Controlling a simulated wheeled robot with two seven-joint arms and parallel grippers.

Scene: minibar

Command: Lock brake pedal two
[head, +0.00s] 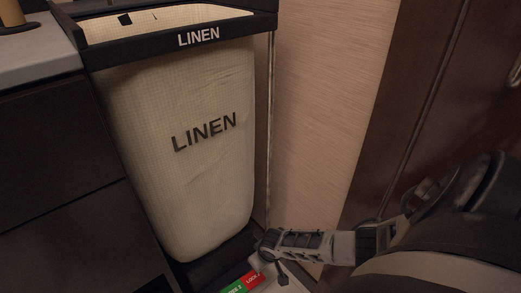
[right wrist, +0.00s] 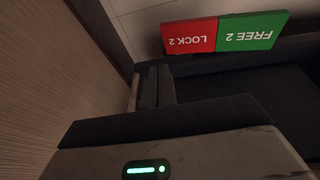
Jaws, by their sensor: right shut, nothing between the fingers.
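The brake pedal two shows at the bottom of the head view. It has a red LOCK half (head: 254,279) and a green FREE 2 half (head: 234,289), partly cut off by the frame edge. In the right wrist view the red LOCK 2 half (right wrist: 188,37) and green FREE 2 half (right wrist: 252,32) are upside down near the top. My right gripper (head: 262,258) is just above the red end, shut and empty. Its fingers (right wrist: 154,86) show below and left of the red half; I cannot tell whether they touch it. My left gripper is out of view.
A cream LINEN bag (head: 185,150) hangs in a black-framed cart above the pedal. Dark drawers (head: 60,180) stand at left. A beige wall (head: 325,90) and dark wood panel (head: 405,90) are at right. Pale floor (right wrist: 140,25) lies beyond the pedal.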

